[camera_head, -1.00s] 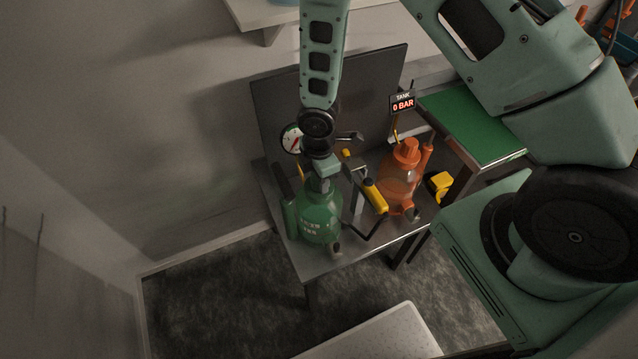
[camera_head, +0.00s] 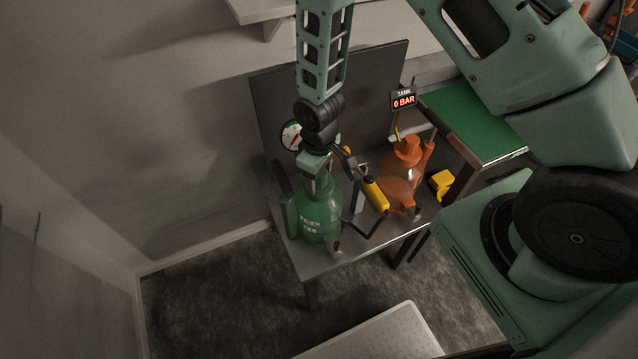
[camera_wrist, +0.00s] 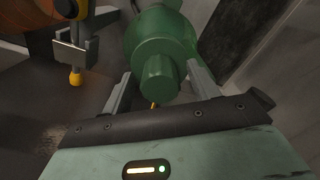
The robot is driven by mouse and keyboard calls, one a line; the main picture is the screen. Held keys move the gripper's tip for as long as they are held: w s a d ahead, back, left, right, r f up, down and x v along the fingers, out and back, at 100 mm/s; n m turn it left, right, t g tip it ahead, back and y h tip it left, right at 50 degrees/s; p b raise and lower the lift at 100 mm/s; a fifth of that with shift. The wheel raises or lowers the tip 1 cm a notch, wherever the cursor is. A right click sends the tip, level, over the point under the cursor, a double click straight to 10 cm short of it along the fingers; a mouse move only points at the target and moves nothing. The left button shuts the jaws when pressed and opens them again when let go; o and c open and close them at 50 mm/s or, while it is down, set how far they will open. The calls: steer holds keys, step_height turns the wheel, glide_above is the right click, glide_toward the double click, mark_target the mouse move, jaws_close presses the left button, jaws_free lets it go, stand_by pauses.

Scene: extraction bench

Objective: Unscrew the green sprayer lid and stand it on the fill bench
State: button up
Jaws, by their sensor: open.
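The green sprayer (camera_head: 318,218) stands on the metal bench at the left, with lettering on its front. In the wrist view its faceted green lid (camera_wrist: 160,78) lies between the two fingers of my gripper (camera_wrist: 158,92), with gaps beside it. My gripper (camera_head: 319,184) is open above the sprayer's top, and in the head view it hides the lid. The lid appears seated on the sprayer's neck. The bench with a green top (camera_head: 478,128) stands at the back right; no label shows whether it is the fill bench.
An orange sprayer (camera_head: 400,185) stands right of the green one. A yellow-handled tool or valve (camera_head: 375,193) is between them. A gauge (camera_head: 291,135) and dark panel (camera_head: 275,100) are behind. A sign reading "TANK 0 BAR" (camera_head: 403,101) and a yellow object (camera_head: 441,183) are at the right.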

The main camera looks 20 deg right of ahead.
steer(key=m, duration=0.7)
steer(key=shift+r+m, duration=0.1)
steer(key=shift+m, duration=0.2)
steer(key=m+p, duration=0.1)
steer(key=m, duration=0.7)
steer(key=shift+m, duration=0.3)
steer(key=c, duration=1.1)
steer(key=n, duration=0.5)
steer(key=shift+n, duration=0.4)
steer(key=n, duration=0.4)
steer(key=shift+n, duration=0.4)
steer(key=n, duration=0.4)
steer(key=shift+n, duration=0.4)
steer(key=n, duration=0.4)
steer(key=o, duration=0.9)
steer(key=shift+n, duration=0.8)
steer(key=shift+c, duration=0.2)
steer(key=shift+o, duration=1.2)
